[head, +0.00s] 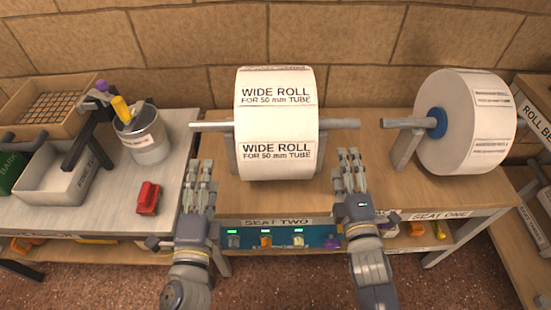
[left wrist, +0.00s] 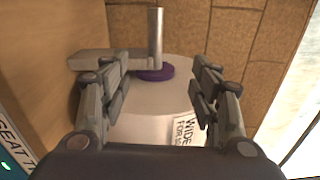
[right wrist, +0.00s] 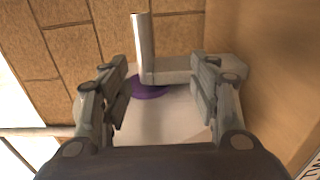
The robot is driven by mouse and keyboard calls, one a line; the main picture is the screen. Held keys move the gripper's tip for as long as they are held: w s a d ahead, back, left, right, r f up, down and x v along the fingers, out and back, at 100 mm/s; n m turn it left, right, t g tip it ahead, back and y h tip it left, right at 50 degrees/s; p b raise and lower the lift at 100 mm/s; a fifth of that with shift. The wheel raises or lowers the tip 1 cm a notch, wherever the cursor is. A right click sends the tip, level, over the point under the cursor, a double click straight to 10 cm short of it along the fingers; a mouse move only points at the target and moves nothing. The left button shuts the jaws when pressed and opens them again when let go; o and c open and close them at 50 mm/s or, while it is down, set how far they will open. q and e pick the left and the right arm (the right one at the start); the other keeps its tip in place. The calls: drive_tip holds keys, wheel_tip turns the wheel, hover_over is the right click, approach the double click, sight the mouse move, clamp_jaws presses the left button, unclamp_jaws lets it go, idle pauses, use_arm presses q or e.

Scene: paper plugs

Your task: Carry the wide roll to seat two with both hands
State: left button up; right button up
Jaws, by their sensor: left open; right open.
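The wide roll (head: 277,125) is a big white roll with "WIDE ROLL FOR 50 mm TUBE" labels. It sits on a grey spindle (head: 340,124) at the stand above the seat two label (head: 277,222). My left gripper (head: 200,170) is open and empty, to the left of the roll and in front of it. My right gripper (head: 349,160) is open and empty, to its right. Both appear apart from the roll. The left wrist view shows the roll's side (left wrist: 150,125) with a purple hub (left wrist: 155,73); the right wrist view shows another purple hub (right wrist: 150,88).
Another roll (head: 465,122) with a blue hub hangs at seat one on the right. The left table holds a metal can (head: 143,135), a red object (head: 147,198) and trays (head: 55,175). Several small items lie on the shelf below. A roll bench stands at far right.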

use_arm(q)
drive_tip(key=shift+s+d+f+n+y, duration=0.2)
drive_tip(key=shift+f+n+y, duration=0.1)
drive_tip(key=shift+n, duration=0.2)
drive_tip(key=shift+r+p, duration=0.55)
use_arm(e)
drive_tip(key=s, duration=0.7)
drive_tip(key=shift+d, duration=0.25)
use_arm(q)
drive_tip(key=shift+f+b, duration=0.5)
drive_tip(key=shift+f, duration=0.05)
use_arm(e)
drive_tip(key=w, duration=0.7)
drive_tip(key=shift+a, duration=0.25)
